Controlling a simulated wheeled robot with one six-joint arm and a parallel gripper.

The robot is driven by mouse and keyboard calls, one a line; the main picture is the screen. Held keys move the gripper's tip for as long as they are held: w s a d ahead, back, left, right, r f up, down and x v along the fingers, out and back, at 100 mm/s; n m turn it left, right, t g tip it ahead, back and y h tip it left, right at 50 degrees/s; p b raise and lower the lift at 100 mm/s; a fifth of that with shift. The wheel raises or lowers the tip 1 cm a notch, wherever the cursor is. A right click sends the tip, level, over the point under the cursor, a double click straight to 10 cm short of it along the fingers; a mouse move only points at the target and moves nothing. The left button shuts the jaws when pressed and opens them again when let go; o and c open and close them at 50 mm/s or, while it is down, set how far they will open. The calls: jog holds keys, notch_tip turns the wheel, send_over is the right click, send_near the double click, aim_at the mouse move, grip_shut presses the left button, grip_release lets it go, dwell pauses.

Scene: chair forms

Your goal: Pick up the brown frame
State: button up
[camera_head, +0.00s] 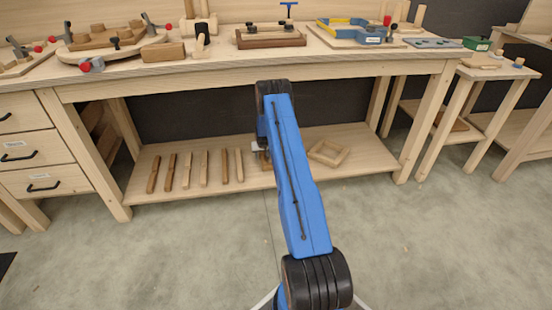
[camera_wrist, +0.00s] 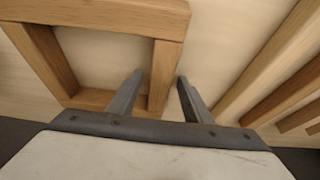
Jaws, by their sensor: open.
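The brown frame (camera_wrist: 112,14) lies flat on the pale shelf in the left half of the wrist view. My gripper (camera_wrist: 159,79) is open and empty. One side bar of the frame shows between its two fingers: the left finger is over the frame's opening, the right finger is outside it. I cannot tell how far down the fingers reach, and no grip shows. In the head view my gripper (camera_head: 257,152) is low at the bottom shelf, and my blue arm hides most of the brown frame there.
The bottom shelf (camera_head: 355,138) also holds several wooden slats (camera_head: 203,168) left of my gripper and a paler frame (camera_head: 328,153) to its right. The workbench top (camera_head: 200,55) overhangs the shelf. Drawers (camera_head: 30,155) stand at left. The front floor is clear.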

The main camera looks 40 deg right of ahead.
grip_shut()
